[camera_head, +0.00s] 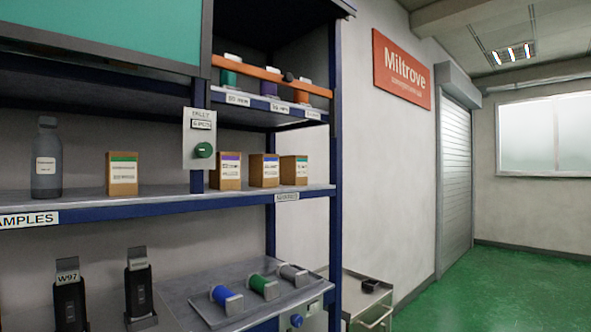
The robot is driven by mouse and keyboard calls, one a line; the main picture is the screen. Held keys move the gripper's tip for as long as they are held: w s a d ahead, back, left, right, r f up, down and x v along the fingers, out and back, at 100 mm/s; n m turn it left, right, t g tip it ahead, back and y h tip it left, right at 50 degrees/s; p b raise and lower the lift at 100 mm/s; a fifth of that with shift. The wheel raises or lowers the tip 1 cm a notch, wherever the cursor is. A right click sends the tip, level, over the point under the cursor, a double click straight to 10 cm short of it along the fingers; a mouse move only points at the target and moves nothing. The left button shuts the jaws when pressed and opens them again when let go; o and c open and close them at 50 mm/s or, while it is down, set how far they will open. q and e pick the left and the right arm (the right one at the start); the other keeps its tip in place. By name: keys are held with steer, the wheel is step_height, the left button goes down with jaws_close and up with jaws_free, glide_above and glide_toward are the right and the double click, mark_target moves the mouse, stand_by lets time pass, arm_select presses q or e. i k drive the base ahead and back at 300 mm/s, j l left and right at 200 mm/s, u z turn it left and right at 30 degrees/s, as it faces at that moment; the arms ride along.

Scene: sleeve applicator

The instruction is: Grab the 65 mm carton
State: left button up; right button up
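Several small brown cartons with white labels stand upright on the middle shelf. One carton with a green band (122,174) stands alone at the left. To the right stand a purple-banded carton (229,171), a blue-banded carton (264,171) and another green-banded carton (294,171), close side by side. The print on the cartons is too small to read, so I cannot tell which is the 65 mm one. Neither of my grippers is in view.
A grey bottle (46,160) stands left of the cartons. A tally box with a green knob (203,151) hangs before the shelf. Coloured spools sit behind an orange bar (259,75) above; more spools (264,287) lie on a lower bench. Green floor (490,290) at right is clear.

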mark_target(263, 169)
steer(key=i+l+u, duration=0.65)
steer(key=l, duration=0.25)
steer(key=i+l+u, duration=0.2)
steer(key=l, duration=0.15)
steer(key=l+u, duration=0.2)
steer(key=l, duration=0.2)
steer(key=i+l+u, duration=0.2)
steer(key=l, duration=0.2)
steer(key=l+u, duration=0.2)
steer(key=l, duration=0.2)
